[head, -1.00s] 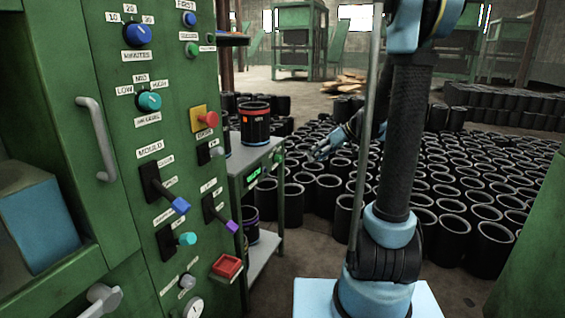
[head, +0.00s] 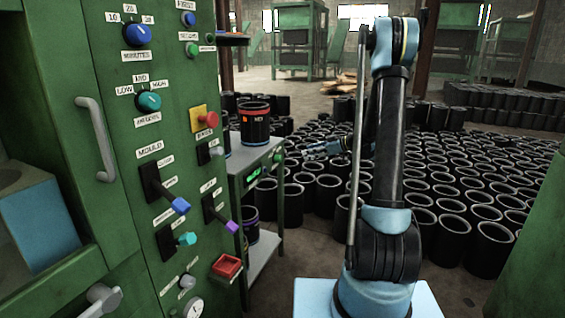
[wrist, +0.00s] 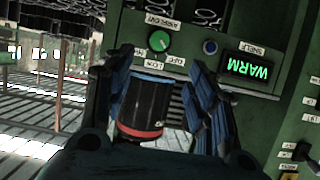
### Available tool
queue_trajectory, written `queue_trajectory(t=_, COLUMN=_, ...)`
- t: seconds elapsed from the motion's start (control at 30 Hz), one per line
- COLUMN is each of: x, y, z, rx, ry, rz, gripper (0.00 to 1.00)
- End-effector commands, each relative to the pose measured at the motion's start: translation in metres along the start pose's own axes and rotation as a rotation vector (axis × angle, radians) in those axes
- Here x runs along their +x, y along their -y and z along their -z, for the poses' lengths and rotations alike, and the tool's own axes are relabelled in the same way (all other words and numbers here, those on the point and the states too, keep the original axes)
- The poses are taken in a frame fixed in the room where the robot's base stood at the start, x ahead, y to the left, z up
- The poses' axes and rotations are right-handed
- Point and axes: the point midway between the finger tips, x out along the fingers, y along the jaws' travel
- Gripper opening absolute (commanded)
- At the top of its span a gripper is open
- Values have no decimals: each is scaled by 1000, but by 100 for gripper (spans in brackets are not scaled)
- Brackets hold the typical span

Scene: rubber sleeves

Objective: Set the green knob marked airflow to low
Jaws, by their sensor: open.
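The green airflow knob (wrist: 159,41) shows upside down in the wrist view, on the front panel of a small green bench, with white labels around it. Its pointer direction is too small to read. In the head view the knob (head: 277,157) is a small green spot at the bench's right front. My gripper (wrist: 160,88) is open, its blue and black fingers spread on either side of the picture's middle, with the knob apart beyond them. In the head view my gripper (head: 318,149) is to the right of the bench, partly behind my arm.
A black sleeve with a red band (head: 254,125) stands on the bench top (head: 238,158). A green control cabinet (head: 75,130) stands at the left. Many black sleeves (head: 470,190) cover the floor behind.

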Motion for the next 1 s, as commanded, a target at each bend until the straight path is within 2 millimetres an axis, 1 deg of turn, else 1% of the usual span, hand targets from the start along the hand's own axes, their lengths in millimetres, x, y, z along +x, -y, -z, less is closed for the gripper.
queue_trajectory(t=0.03, x=9, y=1, z=0, rx=-2, ry=0, rz=2, gripper=52)
queue_trajectory(t=0.7, x=125, y=1, z=0, rx=0, ry=1, rz=2, gripper=52)
queue_trajectory(t=0.8, x=139, y=1, z=0, rx=0, ry=1, rz=2, gripper=52)
queue_trajectory(t=1.0, x=155, y=1, z=0, rx=0, ry=1, rz=1, gripper=52)
